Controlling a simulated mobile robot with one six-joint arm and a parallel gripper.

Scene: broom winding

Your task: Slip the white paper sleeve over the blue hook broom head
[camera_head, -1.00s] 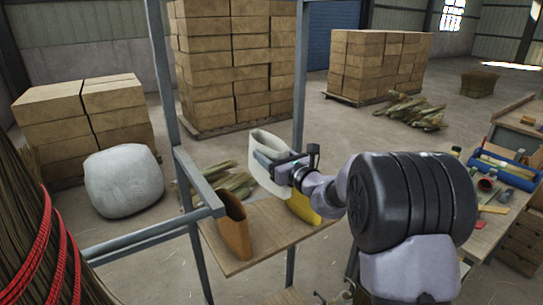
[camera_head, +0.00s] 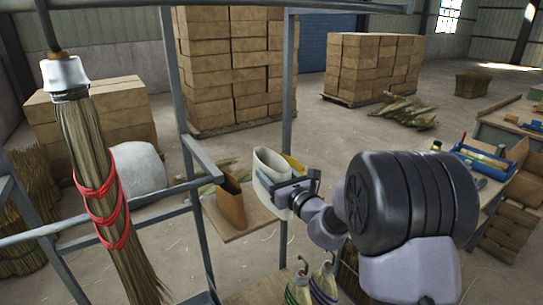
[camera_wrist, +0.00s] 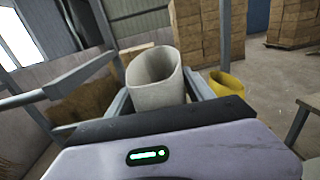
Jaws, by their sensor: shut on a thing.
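The white paper sleeve (camera_head: 268,180) is an open-ended tube, roughly upright, with its opening facing up. My gripper (camera_head: 290,188) is shut on its side and holds it in the air. In the wrist view the sleeve (camera_wrist: 156,92) stands between my fingers, its inside empty. Two broom heads with hooks on top show at the bottom edge of the head view: one with green binding (camera_head: 298,291), one with blue binding (camera_head: 324,285). They are lower than the sleeve and apart from it. I cannot tell the hooks' colours; the lower parts are cut off.
A red-bound broom (camera_head: 107,190) with a white cap hangs from the grey metal frame (camera_head: 183,115) at left. A brown sleeve (camera_head: 231,202) and a yellow sleeve (camera_head: 295,165) stand on a small wooden shelf (camera_head: 237,229). A workbench (camera_head: 490,190) is at right.

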